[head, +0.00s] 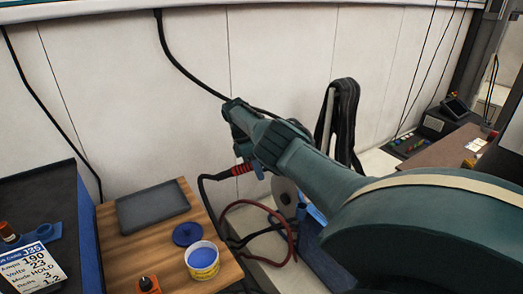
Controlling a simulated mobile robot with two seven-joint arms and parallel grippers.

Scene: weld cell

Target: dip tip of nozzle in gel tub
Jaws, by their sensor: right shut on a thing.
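The gel tub (202,260) is a small open white tub with a yellow label and blue gel inside. It stands on the wooden board at lower left, and its blue lid (187,233) lies just behind it. My right gripper (246,158) is up and to the right of the tub, clear of it. It is shut on what looks like the welding torch, whose red cable sleeve (240,170) and black cable show at its left side. The torch's nozzle tip is hidden behind my gripper and arm. My left gripper is out of view.
A grey tray (152,207) lies on the wooden board (112,262). An orange and black item (148,284) stands at its front. A settings card (30,268) is at far left. Red and black cables (290,238) and a grey roll (284,192) are below my right arm.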

